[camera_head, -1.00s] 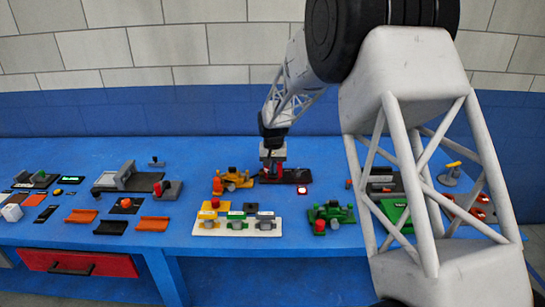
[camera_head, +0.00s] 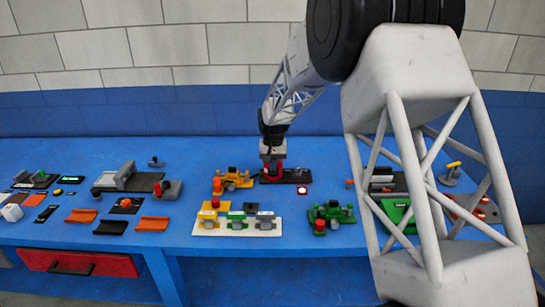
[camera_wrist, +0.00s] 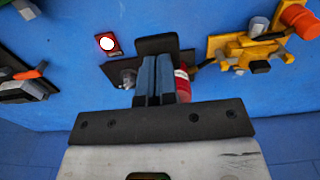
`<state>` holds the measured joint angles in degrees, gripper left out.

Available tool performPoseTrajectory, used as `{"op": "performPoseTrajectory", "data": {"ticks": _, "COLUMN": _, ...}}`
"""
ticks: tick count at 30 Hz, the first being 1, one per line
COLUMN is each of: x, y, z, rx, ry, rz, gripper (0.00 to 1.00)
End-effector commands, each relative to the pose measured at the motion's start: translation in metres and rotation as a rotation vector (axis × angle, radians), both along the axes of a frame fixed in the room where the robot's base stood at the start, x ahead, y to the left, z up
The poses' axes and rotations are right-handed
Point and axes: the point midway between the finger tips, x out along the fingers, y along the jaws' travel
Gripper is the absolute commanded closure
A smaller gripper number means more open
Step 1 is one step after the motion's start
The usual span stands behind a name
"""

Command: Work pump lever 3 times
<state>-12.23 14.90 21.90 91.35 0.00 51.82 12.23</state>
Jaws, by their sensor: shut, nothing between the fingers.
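A dark base plate (camera_head: 288,175) lies near the back of the blue table, under my gripper (camera_head: 272,163). A red part shows at the plate's left end, just below the gripper; it looks like the pump lever's handle, though the gripper partly covers it. In the wrist view the shut, empty fingers (camera_wrist: 154,82) are over the black plate (camera_wrist: 157,45). A red cylinder with a pale band (camera_wrist: 182,85) stands right beside the fingers; I cannot tell whether they touch. A small metal fitting (camera_wrist: 128,78) is on their other side.
A lit red indicator (camera_head: 302,190) sits in front of the plate. A yellow valve-like device (camera_head: 234,179) is close on the left. A cream switch panel (camera_head: 238,226) and a green device (camera_head: 332,213) stand nearer the front. My arm hides part of the right side.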

Motion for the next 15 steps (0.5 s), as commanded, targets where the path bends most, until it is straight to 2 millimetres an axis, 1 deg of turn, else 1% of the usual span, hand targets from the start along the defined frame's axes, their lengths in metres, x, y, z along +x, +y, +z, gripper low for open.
{"op": "performPoseTrajectory", "data": {"ticks": 15, "x": 0.000, "y": 0.000, "z": 0.025, "rx": 0.000, "ry": 0.000, "rz": 0.000, "gripper": 1.00}}
